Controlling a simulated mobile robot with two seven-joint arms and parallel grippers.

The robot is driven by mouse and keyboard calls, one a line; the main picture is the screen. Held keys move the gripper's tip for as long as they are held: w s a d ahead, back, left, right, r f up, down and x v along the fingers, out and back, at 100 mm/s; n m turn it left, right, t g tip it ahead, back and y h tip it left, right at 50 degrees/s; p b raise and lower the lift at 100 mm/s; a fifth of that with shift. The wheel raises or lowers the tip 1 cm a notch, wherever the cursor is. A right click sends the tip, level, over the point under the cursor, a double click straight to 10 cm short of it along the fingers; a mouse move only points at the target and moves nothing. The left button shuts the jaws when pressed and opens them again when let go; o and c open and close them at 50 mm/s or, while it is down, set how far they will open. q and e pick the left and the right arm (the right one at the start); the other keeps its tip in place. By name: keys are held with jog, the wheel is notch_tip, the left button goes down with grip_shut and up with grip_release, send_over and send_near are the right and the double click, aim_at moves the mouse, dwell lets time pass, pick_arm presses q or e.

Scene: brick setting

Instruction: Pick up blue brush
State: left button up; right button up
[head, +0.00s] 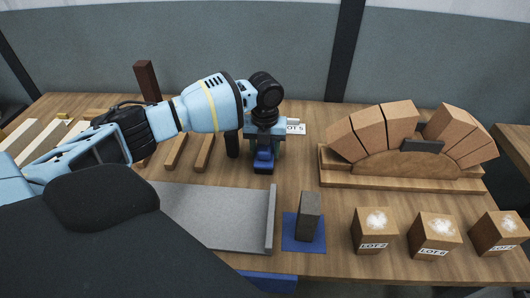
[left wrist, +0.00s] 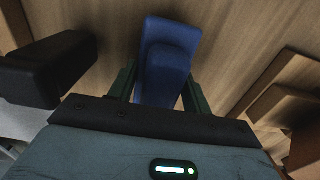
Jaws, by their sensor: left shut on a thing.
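The blue brush (head: 264,160) is at the middle of the table in the head view, directly under my left gripper (head: 265,148). In the left wrist view the blue brush (left wrist: 168,60) sits between the two dark green fingers of my left gripper (left wrist: 160,88). The gripper is shut on it. The fingers hide part of the brush's sides, and I cannot tell whether it touches the table. My right gripper is not in view.
A dark block (head: 232,144) stands just left of the gripper. A grey slab (head: 215,215) and a grey block (head: 309,215) on a blue mat (head: 290,236) lie nearer. A brick arch (head: 410,145) stands right, with labelled cubes (head: 374,232) in front.

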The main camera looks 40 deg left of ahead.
pick_arm(q)
jog(key=shift+r, duration=0.15)
notch_tip(320, 180, up, 10)
jog(key=shift+f+p, duration=0.1)
jog(key=shift+p, duration=0.2)
dwell(0.4)
